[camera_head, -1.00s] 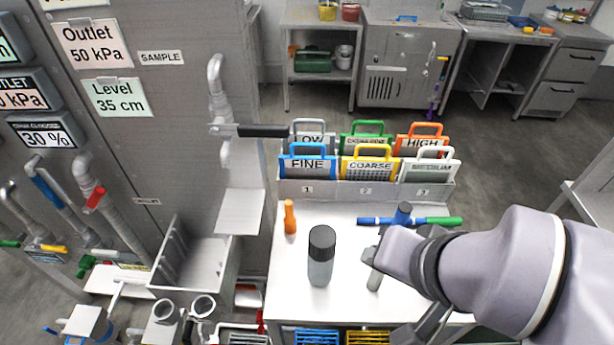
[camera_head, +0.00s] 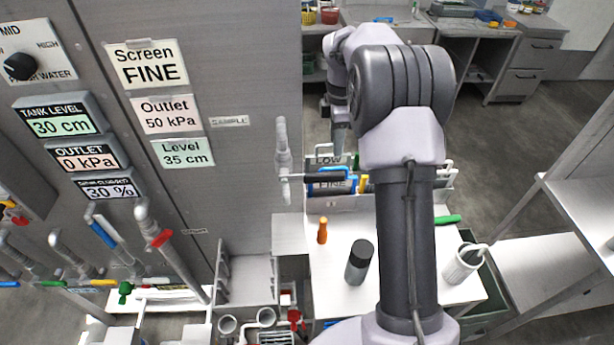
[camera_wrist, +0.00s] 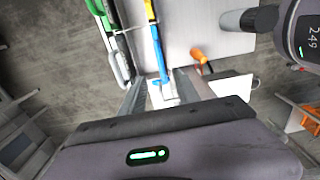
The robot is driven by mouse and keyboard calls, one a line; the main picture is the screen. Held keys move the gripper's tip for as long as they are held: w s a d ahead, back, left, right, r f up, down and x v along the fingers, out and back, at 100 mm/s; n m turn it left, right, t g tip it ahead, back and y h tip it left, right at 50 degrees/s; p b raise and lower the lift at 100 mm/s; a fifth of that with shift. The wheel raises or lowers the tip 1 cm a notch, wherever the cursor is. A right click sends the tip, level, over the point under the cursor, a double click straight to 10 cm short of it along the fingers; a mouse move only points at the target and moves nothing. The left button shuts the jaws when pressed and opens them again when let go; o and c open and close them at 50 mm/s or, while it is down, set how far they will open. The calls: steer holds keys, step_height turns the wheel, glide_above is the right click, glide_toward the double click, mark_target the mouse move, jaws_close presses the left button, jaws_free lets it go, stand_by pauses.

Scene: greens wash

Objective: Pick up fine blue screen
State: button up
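The fine blue screen (camera_head: 332,184) stands in the rack behind the table, partly hidden by a pipe handle and my arm in the head view. In the wrist view its blue edge (camera_wrist: 158,52) is seen nearly edge-on, just beyond my gripper. My gripper (camera_wrist: 164,92) is open, with its two fingers apart and the blue edge roughly in line with the gap. I cannot tell whether the fingers touch it. In the head view my arm reaches over the table to the rack, and the fingertips are hard to make out.
A pipe handle (camera_head: 325,178) juts out near the rack.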

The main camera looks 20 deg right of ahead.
mark_target(336, 168)
steer(key=f+b, duration=0.1)
steer(key=f, duration=0.2)
steer(key=f+b, duration=0.1)
steer(key=f, duration=0.3)
steer(key=f+b, duration=0.1)
steer(key=f, duration=0.3)
steer(key=shift+s+d+f, duration=0.15)
steer(key=shift+d+f, duration=0.05)
steer(key=shift+d, duration=0.05)
steer(key=f+b, duration=0.1)
steer(key=f, duration=0.4)
steer(key=shift+a, duration=0.2)
steer(key=shift+r, duration=0.15)
steer(key=shift+c, duration=0.7)
jaws_close()
